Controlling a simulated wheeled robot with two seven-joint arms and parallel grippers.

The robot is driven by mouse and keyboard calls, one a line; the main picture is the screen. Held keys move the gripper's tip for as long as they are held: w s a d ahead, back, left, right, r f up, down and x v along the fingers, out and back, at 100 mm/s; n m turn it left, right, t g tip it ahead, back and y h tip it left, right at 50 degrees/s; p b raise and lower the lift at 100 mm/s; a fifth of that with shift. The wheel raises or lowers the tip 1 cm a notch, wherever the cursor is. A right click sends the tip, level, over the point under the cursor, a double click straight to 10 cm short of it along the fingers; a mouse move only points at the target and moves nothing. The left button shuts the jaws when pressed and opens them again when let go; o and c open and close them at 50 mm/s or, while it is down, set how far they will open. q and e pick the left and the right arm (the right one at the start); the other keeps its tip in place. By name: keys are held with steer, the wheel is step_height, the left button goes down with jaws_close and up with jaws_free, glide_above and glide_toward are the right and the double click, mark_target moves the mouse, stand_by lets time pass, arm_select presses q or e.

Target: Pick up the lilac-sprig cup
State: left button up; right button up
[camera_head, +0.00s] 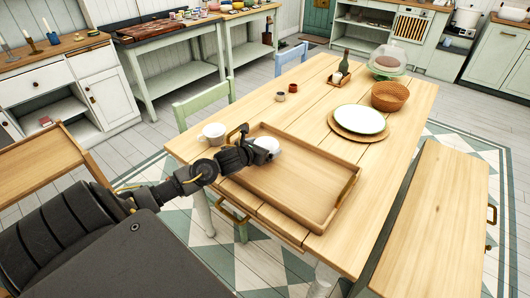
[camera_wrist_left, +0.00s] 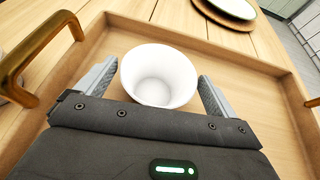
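A plain-looking white cup (camera_wrist_left: 160,76) stands upright in the wooden tray (camera_head: 310,208), near its far-left corner; no lilac sprig shows on it. The same cup shows in the head view (camera_head: 268,144), partly behind my left gripper (camera_head: 258,150). In the left wrist view my left gripper (camera_wrist_left: 158,78) is open, with one finger on each side of the cup; I cannot tell whether either finger touches it. Another white cup (camera_head: 213,130) stands on the table left of the tray; no sprig can be made out. My right gripper is not in view.
The tray has raised walls and brass handles (camera_wrist_left: 38,55). Farther along the wooden table (camera_head: 310,95) are a white plate (camera_head: 359,119), a wicker basket (camera_head: 389,97), a bottle (camera_head: 344,64) and small cups (camera_head: 280,97). A wooden bench (camera_head: 435,215) stands at right, a green chair (camera_head: 203,103) at left.

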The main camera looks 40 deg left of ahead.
arm_select(q)
steer(key=c, duration=0.8)
steer(key=shift+r, duration=0.15)
steer(key=shift+r, duration=0.2)
step_height(320, 180, up, 2)
steer(key=shift+a+r+b, duration=0.1)
steer(key=shift+r+b, duration=0.15)
steer(key=shift+b, duration=0.05)
steer(key=r+v, duration=0.1)
steer(key=v, duration=0.7)
steer(key=w+a+r+v, duration=0.1)
steer(key=r+v, duration=0.1)
steer(key=v, duration=0.6)
steer(key=shift+a+r, duration=0.3)
steer(key=shift+a, duration=0.25)
